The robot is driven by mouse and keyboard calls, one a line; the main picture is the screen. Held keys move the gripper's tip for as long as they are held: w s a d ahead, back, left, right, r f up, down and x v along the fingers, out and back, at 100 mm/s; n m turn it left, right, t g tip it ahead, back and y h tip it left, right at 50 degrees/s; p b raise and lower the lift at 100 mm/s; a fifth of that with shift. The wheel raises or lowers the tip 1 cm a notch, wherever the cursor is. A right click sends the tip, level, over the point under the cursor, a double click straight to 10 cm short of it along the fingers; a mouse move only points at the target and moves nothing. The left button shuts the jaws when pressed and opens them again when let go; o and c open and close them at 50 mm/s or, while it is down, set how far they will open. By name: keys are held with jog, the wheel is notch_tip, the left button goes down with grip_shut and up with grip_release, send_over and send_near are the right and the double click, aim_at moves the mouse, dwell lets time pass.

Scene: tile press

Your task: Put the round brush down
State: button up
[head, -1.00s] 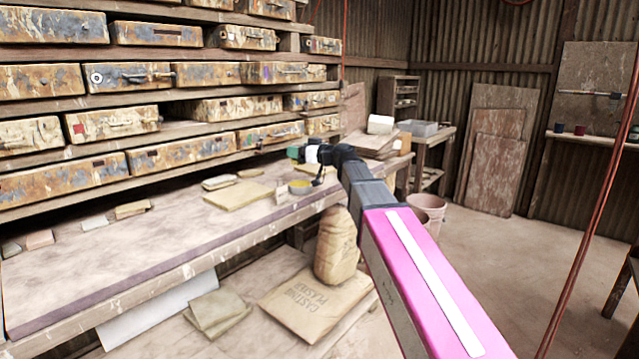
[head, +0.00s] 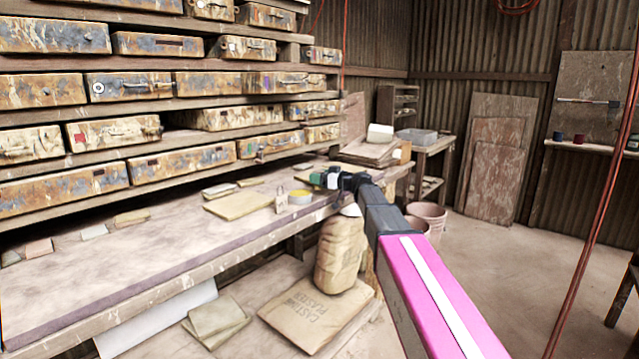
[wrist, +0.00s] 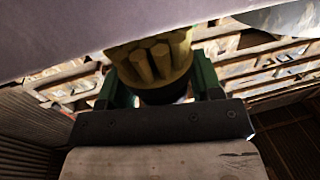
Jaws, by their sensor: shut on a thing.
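My gripper (head: 320,179) is at the front edge of the bench (head: 130,262), right of a yellow-topped tin (head: 300,197). In the wrist view its green fingers (wrist: 155,80) are shut on the round brush (wrist: 155,60). The brush shows as a bundle of thick yellowish tufts above a dark band. Its far end is cut off behind a greyish-mauve surface at the top of the wrist view. In the head view the brush cannot be made out clearly behind the gripper.
A flat tan slab (head: 243,202) and a small tag-like block (head: 281,203) lie near the tin. Stacked boards (head: 370,152) stand farther back. A filled sack (head: 340,255) and a casting plaster bag (head: 315,315) sit below. The bench's left middle is clear.

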jog(key=shift+f, duration=1)
jog(key=shift+f, duration=0.15)
jog(key=o, duration=1.2)
